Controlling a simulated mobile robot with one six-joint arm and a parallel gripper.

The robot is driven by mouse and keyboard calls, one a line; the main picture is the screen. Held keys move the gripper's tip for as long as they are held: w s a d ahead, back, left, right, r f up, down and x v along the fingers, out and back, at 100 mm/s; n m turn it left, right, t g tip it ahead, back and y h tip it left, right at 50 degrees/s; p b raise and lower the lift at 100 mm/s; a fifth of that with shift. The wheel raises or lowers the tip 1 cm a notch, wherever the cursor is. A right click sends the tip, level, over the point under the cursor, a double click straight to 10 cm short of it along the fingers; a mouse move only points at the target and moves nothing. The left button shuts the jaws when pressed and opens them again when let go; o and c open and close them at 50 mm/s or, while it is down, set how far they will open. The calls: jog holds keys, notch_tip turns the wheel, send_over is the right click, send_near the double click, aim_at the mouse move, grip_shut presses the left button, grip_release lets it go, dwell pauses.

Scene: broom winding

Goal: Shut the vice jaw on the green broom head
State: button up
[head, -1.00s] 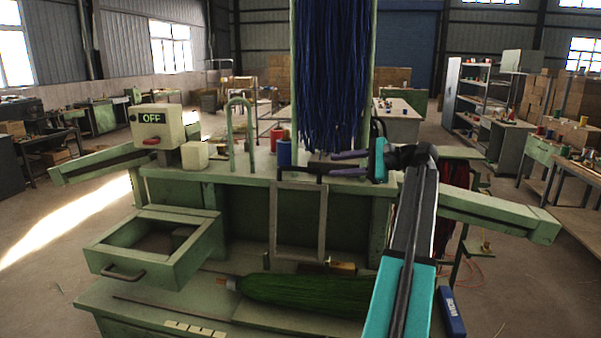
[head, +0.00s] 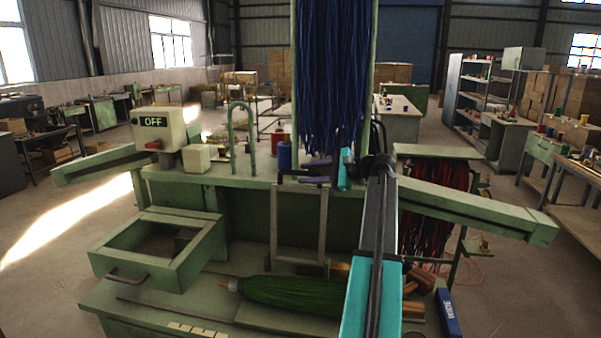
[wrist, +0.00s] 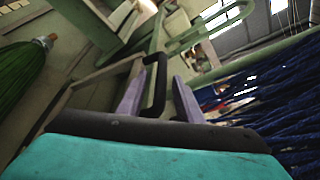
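The green broom head (head: 290,292) lies on its side on the lower bench shelf, its stub end to the left. It also shows at the left edge of the wrist view (wrist: 20,78). The vice jaw, seemingly the grey upright frame (head: 274,225), stands behind and above the broom head. A black bar handle (wrist: 157,85) rises at its top. My gripper (head: 312,172) is at this handle; its purple fingers (wrist: 160,95) are apart, with the handle between them. The left finger is close to the bar; I cannot tell whether it touches.
A hanging bundle of blue fibres (head: 333,75) is just above and right of my gripper. An open drawer (head: 150,262) juts out at left. An OFF switch box (head: 157,127) stands on the bench. A blue box (head: 448,312) lies at lower right.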

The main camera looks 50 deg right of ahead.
jog(key=shift+p+x, duration=0.3)
jog(key=shift+x, duration=0.95)
grip_shut()
jog(key=shift+a, duration=0.3)
jog(key=shift+f, duration=0.1)
